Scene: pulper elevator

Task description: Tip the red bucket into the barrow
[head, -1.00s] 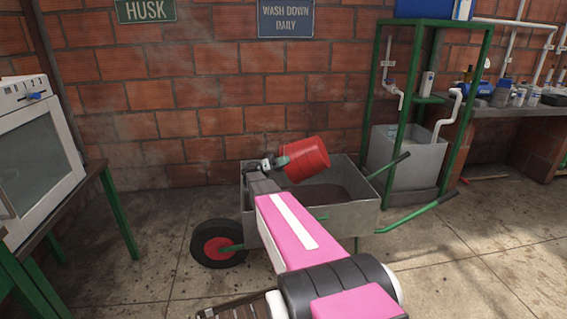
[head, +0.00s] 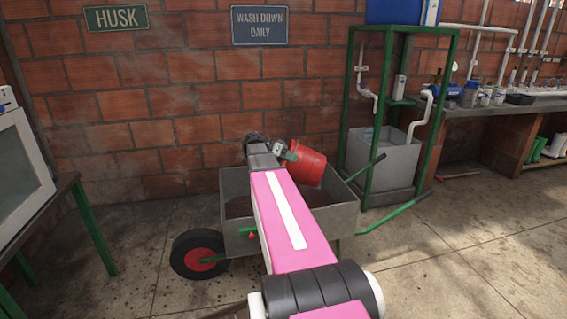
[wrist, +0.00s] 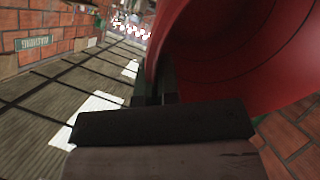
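The red bucket (head: 308,168) is tilted above the back right part of the barrow in the head view. Its wall also fills the upper right of the wrist view (wrist: 240,50). My gripper (head: 288,153) is shut on the bucket at its left side; the dark fingers (wrist: 155,85) meet the red wall in the wrist view. The grey metal barrow (head: 340,219) stands on the floor, with its black wheel at the left and green handles at the right. Dark material (head: 238,207) shows inside it. My arm hides its middle. What the bucket holds cannot be told.
A green-framed stand (head: 443,110) with a grey tank (head: 382,160) stands behind the barrow at the right. A table with a white appliance (head: 20,170) is at the left. A brick wall runs behind. The floor at the right front is clear.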

